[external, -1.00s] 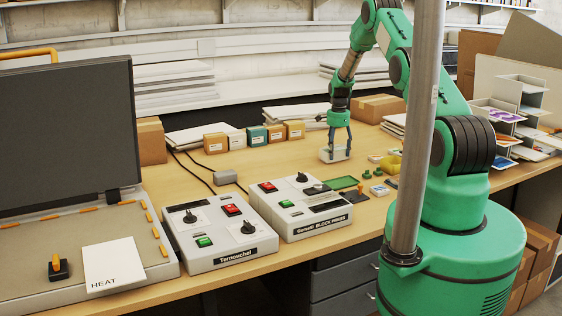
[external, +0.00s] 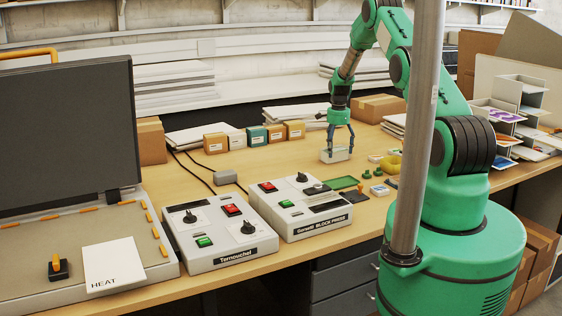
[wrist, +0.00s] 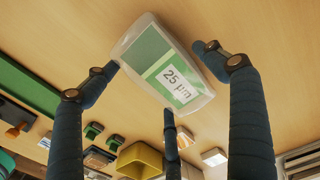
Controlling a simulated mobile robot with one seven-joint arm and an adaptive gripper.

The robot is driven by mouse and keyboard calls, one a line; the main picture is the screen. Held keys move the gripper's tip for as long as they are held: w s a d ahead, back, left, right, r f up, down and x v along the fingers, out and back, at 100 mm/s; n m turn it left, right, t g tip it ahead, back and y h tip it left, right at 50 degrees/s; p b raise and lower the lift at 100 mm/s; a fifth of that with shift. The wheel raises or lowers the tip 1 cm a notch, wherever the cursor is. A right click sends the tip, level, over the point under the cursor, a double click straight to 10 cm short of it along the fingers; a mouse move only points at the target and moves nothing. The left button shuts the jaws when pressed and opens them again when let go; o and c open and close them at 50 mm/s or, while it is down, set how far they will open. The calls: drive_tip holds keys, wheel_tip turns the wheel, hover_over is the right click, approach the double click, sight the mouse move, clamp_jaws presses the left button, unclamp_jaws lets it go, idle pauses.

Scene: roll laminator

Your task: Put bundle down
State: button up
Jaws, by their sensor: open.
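The bundle (external: 335,155) is a pale pack on the wooden table, beyond the block press. In the wrist view the bundle (wrist: 165,70) shows as a clear pack with a green and white label reading "25 µm". My gripper (external: 339,149) is right above and around it, fingers pointing down. In the wrist view my gripper (wrist: 158,70) has its dark blue fingers spread around the pack. The right finger stands apart from it; the left fingertip is close to its edge, and I cannot tell whether it touches.
A green tray (external: 343,183) and small green pieces (external: 367,174) lie just in front. A yellow piece (wrist: 140,160) is near them. The block press (external: 300,208) stands nearer the front edge. Small boxes (external: 255,137) line the back left. Bare table lies left of the bundle.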

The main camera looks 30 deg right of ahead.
wheel_tip(320, 180, up, 11)
drive_tip(key=shift+b, duration=0.3)
drive_tip(key=shift+r, duration=0.1)
idle(0.7)
wheel_tip(320, 180, up, 19)
drive_tip(key=n+t, duration=0.1)
drive_tip(key=n, duration=0.3)
hover_over(337, 150)
drive_tip(key=s+a, duration=0.8)
drive_tip(key=a, duration=0.1)
drive_tip(key=s+a+r+n+t, duration=0.2)
drive_tip(key=s+a+r+n, duration=0.35)
drive_tip(key=s+r, duration=0.7)
drive_tip(key=s+a+r+n+t, duration=0.1)
drive_tip(key=s+a+r+n, duration=0.2)
drive_tip(key=s, duration=0.5)
drive_tip(key=s+a+r+n, duration=0.1)
drive_tip(key=s+a+r, duration=0.3)
drive_tip(key=s, duration=0.5)
drive_tip(key=s+a+f+n, duration=0.1)
drive_tip(key=s+a+n, duration=0.1)
drive_tip(key=s, duration=0.6)
drive_tip(key=s+a+f+n+t, duration=0.1)
drive_tip(key=s+a+f+n, duration=0.1)
drive_tip(key=s, duration=0.6)
drive_tip(key=shift+s+a+f+t, duration=0.2)
drive_tip(key=shift+s+a+t, duration=0.1)
drive_tip(key=shift+a, duration=0.1)
